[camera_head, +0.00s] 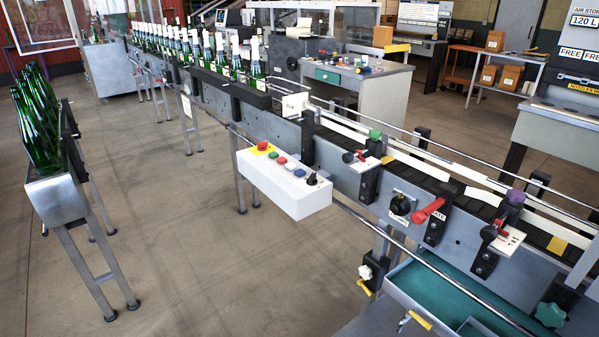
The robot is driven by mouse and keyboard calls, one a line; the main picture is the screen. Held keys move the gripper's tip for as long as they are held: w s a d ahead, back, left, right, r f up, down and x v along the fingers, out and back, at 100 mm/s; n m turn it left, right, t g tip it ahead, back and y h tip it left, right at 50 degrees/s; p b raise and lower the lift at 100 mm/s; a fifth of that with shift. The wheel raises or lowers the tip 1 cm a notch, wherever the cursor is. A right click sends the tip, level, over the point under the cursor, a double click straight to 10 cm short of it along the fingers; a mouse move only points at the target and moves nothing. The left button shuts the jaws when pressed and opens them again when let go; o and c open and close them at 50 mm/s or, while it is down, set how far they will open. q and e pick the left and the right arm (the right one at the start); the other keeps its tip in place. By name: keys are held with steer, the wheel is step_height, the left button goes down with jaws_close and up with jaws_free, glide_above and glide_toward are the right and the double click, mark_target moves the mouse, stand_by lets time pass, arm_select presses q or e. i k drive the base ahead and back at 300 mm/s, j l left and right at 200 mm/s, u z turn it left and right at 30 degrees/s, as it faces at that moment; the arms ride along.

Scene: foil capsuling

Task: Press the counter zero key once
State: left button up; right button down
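A white control box (284,185) is mounted on the near side of the conveyor, in the middle of the head view. Its top carries a red mushroom button (263,146) on a yellow plate, a row of small coloured buttons (290,165) and a black knob (312,178). No lettering on it is readable. I cannot tell which key, here or elsewhere, is the counter zero key. A small dark screen (221,17) stands far back behind the bottle line, too small to read. Neither of my grippers is in view.
The conveyor (330,145) runs from the back left to the front right, with green bottles (200,50) at its far part. A bottle rack (55,200) stands left. The floor (170,230) between is clear.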

mark_target(301, 172)
steer(key=i+j+z, duration=0.1)
steer(key=z, duration=0.3)
steer(key=i+j+z, duration=0.15)
steer(key=z, duration=0.25)
steer(key=i+j+z, duration=0.25)
steer(key=j, duration=0.3)
steer(key=i+j+z, duration=0.15)
steer(key=j, duration=0.2)
steer(key=i+j, duration=0.15)
steer(key=j, duration=0.2)
steer(key=i+j, duration=0.15)
steer(key=j, duration=0.15)
steer(key=i+j, duration=0.15)
steer(key=j, duration=0.2)
steer(key=i+j+z, duration=0.1)
steer(key=j, duration=0.25)
steer(key=i+j, duration=0.2)
steer(key=j, duration=0.15)
